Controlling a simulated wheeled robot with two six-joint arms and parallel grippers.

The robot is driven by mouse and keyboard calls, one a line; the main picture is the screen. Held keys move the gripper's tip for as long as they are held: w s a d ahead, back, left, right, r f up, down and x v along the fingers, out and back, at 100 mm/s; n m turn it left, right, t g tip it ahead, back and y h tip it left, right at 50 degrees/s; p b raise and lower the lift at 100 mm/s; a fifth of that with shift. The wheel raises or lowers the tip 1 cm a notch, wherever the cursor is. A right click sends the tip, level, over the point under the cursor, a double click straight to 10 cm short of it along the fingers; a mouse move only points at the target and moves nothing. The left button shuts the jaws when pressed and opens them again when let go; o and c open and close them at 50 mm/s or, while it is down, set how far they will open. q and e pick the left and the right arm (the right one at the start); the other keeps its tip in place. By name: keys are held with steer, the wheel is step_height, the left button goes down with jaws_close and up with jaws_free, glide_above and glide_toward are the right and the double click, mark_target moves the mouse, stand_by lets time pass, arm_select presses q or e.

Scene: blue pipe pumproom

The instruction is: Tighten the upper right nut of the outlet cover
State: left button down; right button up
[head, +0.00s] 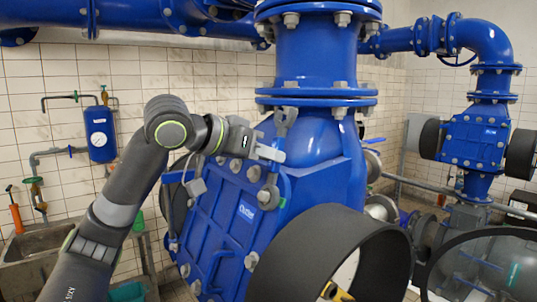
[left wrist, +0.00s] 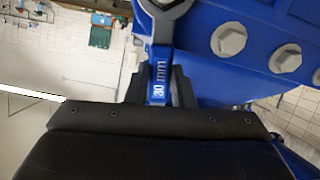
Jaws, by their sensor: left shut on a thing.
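The blue outlet cover (head: 222,225) with its bolted rim faces left in the head view. My left gripper (head: 271,153) is shut on a spanner beside the cover's upper right corner. The spanner's open jaw (head: 285,118) points up, and its lower ring end (head: 268,197) lies over the corner nut. In the left wrist view the blue spanner handle (left wrist: 158,85) marked 30 mm runs between the dark fingers. My right gripper is not in view.
Other nuts (left wrist: 229,39) line the blue casing in the wrist view. A large black cylinder (head: 335,225) stands at the front of the head view. A blue flanged pipe (head: 317,55) rises above the gripper. A sink (head: 40,245) is at the left wall.

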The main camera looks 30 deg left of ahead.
arm_select(q)
steer(key=shift+s+a+r, duration=0.15)
steer(key=shift+s+a, duration=0.1)
steer(key=shift+s, duration=0.1)
stand_by(0.3)
steer(key=shift+s+a+r, duration=0.15)
steer(key=shift+s+r, duration=0.05)
steer(key=shift+s, duration=0.15)
steer(key=shift+b+v, duration=0.65)
steer(key=shift+v, duration=0.7)
steer(key=shift+a+f, duration=0.1)
steer(key=shift+a, duration=0.1)
